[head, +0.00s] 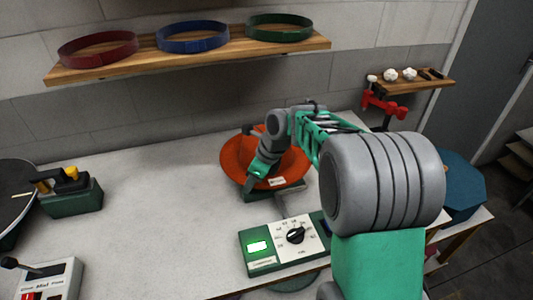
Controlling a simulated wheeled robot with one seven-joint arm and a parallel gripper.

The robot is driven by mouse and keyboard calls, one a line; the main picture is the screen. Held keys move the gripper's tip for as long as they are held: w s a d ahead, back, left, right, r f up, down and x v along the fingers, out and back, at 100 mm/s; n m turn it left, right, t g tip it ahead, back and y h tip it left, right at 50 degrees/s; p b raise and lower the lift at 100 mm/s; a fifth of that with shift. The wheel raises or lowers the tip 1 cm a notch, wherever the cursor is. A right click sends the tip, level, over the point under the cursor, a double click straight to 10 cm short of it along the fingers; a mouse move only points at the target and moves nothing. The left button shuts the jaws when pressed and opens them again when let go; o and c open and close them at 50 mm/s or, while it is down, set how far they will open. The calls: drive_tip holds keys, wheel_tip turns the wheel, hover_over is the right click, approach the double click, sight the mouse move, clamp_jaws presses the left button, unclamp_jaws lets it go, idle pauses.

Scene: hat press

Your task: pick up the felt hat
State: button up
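The felt hat (236,157) is orange-red, with a wide brim and a small pale label on its near edge. It rests on a dark green base on the white worktop. My arm reaches in from the right, and my gripper (250,186) is down over the hat's near left brim. The wrist covers the middle of the hat. The fingertips are small and partly hidden, so I cannot tell whether they are apart or touching the brim.
A green control box (285,247) with a dial stands in front of the hat. A green device (72,195) and a lever box (42,279) stand at left. A shelf (190,54) holds red, blue and green bands. A blue octagonal object (462,187) is at right. The left-centre worktop is clear.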

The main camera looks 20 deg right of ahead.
clamp_jaws()
idle(0.5)
wheel_tip(320, 180, up, 10)
drive_tip(key=shift+p, duration=0.4)
drive_tip(key=shift+c, duration=2.3)
unclamp_jaws()
clamp_jaws()
drive_tip(key=shift+w+d+r, duration=0.1)
